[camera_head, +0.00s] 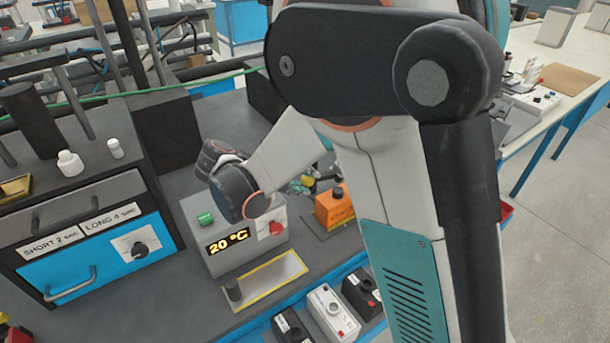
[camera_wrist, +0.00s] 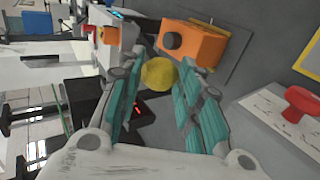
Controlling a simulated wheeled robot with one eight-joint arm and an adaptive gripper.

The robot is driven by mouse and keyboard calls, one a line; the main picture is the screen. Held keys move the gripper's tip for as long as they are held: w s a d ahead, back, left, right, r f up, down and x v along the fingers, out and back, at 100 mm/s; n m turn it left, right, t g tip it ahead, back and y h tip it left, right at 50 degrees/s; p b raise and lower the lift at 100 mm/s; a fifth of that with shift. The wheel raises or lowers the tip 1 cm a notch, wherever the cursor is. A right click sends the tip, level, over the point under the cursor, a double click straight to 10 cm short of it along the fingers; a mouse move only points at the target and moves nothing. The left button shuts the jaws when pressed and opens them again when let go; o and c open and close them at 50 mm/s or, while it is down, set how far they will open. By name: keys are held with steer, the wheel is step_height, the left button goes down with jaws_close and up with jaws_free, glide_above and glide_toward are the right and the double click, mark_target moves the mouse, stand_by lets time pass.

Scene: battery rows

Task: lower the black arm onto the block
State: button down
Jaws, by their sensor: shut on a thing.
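In the wrist view, my gripper (camera_wrist: 160,85) has its teal fingers on either side of a yellow knob (camera_wrist: 159,73) and is shut on it. The orange block (camera_wrist: 195,43), with a dark round part on its side, is just beyond the fingertips. In the head view, the orange block (camera_head: 336,207) sits on a dark plate, and my gripper (camera_head: 308,184) is at its upper left, mostly hidden behind my arm. I cannot clearly make out the black arm or how it joins the knob.
A grey box (camera_head: 230,258) showing "20 °C", with a red knob (camera_head: 271,228), stands left of the block. A yellow-edged plate (camera_head: 275,277) lies in front. Several small switch boxes (camera_head: 330,310) line the front edge. A blue-fronted unit (camera_head: 95,262) stands at left.

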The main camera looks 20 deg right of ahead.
steer(key=shift+s+a+f+b, duration=0.1)
steer(key=shift+f+b, duration=0.1)
steer(key=shift+f, duration=0.2)
steer(key=shift+a+f+b, duration=0.1)
steer(key=shift+f+b, duration=0.05)
steer(key=shift+f, duration=0.2)
steer(key=c, duration=1.2)
jaws_free()
steer(key=shift+a, duration=0.1)
steer(key=v, duration=1.2)
